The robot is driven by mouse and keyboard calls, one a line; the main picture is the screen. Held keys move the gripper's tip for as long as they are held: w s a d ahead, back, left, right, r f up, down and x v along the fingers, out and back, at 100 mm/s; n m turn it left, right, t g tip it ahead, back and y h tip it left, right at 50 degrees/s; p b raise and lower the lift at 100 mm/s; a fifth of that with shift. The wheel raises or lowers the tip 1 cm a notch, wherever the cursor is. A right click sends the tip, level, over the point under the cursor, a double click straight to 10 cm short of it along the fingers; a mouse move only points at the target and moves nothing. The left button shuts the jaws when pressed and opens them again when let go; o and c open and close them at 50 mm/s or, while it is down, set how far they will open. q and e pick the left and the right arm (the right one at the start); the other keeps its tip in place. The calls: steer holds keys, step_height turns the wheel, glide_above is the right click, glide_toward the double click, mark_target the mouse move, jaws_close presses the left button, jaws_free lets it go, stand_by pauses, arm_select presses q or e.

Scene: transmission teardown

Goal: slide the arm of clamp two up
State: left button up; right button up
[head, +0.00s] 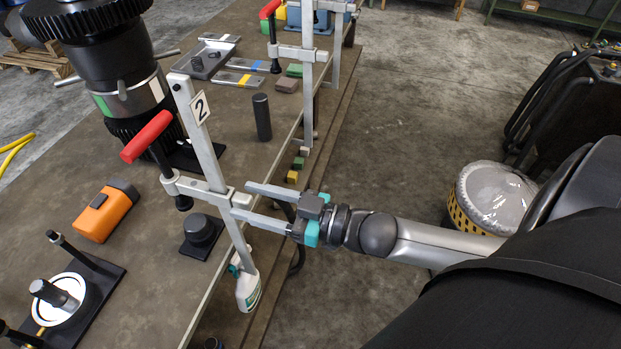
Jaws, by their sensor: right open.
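Clamp two (206,143) is a grey bar clamp with a "2" label, standing tilted in the picture at the table's right edge. Its sliding arm (205,194) sits partway along the bar and carries a red handle (147,137) and a black spindle at its left end. My right gripper (248,204) comes in from the right. Its two long fingers are apart, one on the upper side and one on the lower side of the right end of the sliding arm. Whether they touch it I cannot tell. My left gripper is out of view.
A second clamp (307,65) stands farther along the table edge. An orange box (106,211), a black cylinder (262,117) and a large dark gear assembly (112,62) are on the table (60,190). Open floor lies right of the table.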

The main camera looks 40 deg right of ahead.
steer(key=v, duration=1)
stand_by(0.5)
steer(key=d+f+m+h+b, duration=0.2)
steer(key=d+f+h+b, duration=0.15)
steer(key=f, duration=0.65)
steer(key=d+f+m+h+b, duration=0.1)
steer(key=d+f+h+b, duration=0.3)
steer(key=f, duration=0.6)
steer(key=s+d+f+m+g+h+b, duration=0.1)
steer(key=s+f+g, duration=0.1)
steer(key=f, duration=0.6)
steer(key=s+d+f+m+g+h+b, duration=0.1)
steer(key=s+d+f+g+b, duration=0.15)
steer(key=f, duration=0.55)
steer(key=s+f+g+h+b, duration=0.1)
steer(key=s+f, duration=0.2)
steer(key=f, duration=0.5)
steer(key=s+a+f+g+b, duration=0.3)
steer(key=s+a+f+g, duration=0.1)
steer(key=s+f, duration=0.4)
steer(key=s+a+f+g+b, duration=0.3)
steer(key=s+a+f, duration=0.4)
steer(key=f, duration=0.5)
steer(key=shift+s+a+f+g, duration=0.25)
steer(key=shift+s+g, duration=0.1)
steer(key=shift+s, duration=0.75)
steer(key=shift+h, duration=0.25)
